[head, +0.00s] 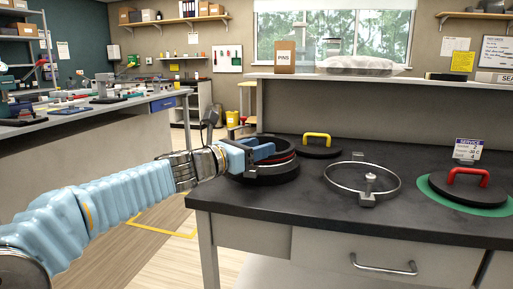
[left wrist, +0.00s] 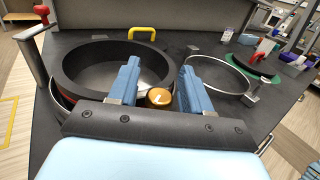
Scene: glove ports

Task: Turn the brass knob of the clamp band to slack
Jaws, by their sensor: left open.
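The brass knob (left wrist: 159,97) of the clamp band shows in the left wrist view, at the near right side of a round black port ring (left wrist: 85,82). A sliver of metal band and red edge shows low on the ring's left side. My left gripper (left wrist: 160,70) is open, with its blue fingers on either side of the knob and an apparent gap to each. In the head view my left gripper (head: 263,151) is over the black port ring (head: 262,174), hiding the knob.
A lid with a yellow handle (head: 318,142) lies behind. A red-handled lid (head: 467,186) lies on a green mat, with a small sign behind it.

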